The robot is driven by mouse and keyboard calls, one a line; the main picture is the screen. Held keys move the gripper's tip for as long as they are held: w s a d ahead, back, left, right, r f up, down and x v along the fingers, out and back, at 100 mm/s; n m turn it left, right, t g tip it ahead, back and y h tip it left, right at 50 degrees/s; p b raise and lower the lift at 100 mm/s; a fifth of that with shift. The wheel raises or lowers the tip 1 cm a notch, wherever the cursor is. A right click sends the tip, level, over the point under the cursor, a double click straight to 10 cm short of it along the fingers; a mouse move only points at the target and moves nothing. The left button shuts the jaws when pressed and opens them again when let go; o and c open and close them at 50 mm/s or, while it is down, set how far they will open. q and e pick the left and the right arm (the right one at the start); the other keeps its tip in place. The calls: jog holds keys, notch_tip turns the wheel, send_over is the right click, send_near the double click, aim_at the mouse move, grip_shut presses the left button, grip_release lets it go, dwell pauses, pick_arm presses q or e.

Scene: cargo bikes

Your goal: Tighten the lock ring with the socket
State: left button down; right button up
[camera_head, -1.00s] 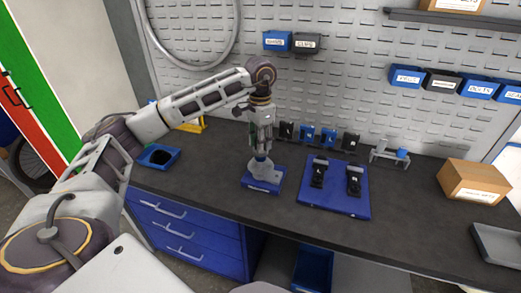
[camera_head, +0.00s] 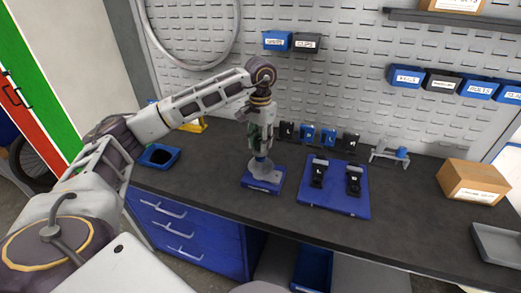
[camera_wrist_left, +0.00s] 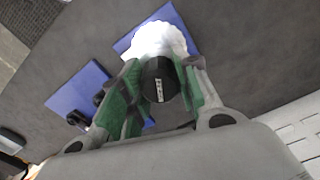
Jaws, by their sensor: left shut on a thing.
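My left gripper (camera_head: 261,151) points straight down over a blue base block (camera_head: 263,187) on the workbench. Its green-padded fingers are shut on the socket (camera_wrist_left: 160,80), whose black labelled end shows between them in the left wrist view. A pale grey rounded part (camera_head: 262,171) sits on the blue base, directly under the fingertips. It shows as a whitish, scalloped shape (camera_wrist_left: 160,38) in the left wrist view. The socket's lower end meets or nearly meets this part; the contact is hidden. I cannot make out the lock ring separately. My right gripper is in neither view.
A blue board (camera_head: 334,200) with two black clamps lies right of the base. A blue tray (camera_head: 159,156) is at left. A grey stand (camera_head: 388,156), a cardboard box (camera_head: 472,182) and a grey tray (camera_head: 497,246) are at right. The dark benchtop between is clear.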

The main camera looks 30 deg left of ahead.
pick_arm(q)
jog(key=shift+n, duration=1)
jog(key=shift+n, duration=1.8)
jog(key=shift+n+p, duration=0.4)
jog(key=shift+n, duration=1)
jog(key=shift+n, duration=0.3)
jog(key=shift+n, duration=0.8)
jog(key=shift+n+p, duration=0.4)
jog(key=shift+n, duration=1.7)
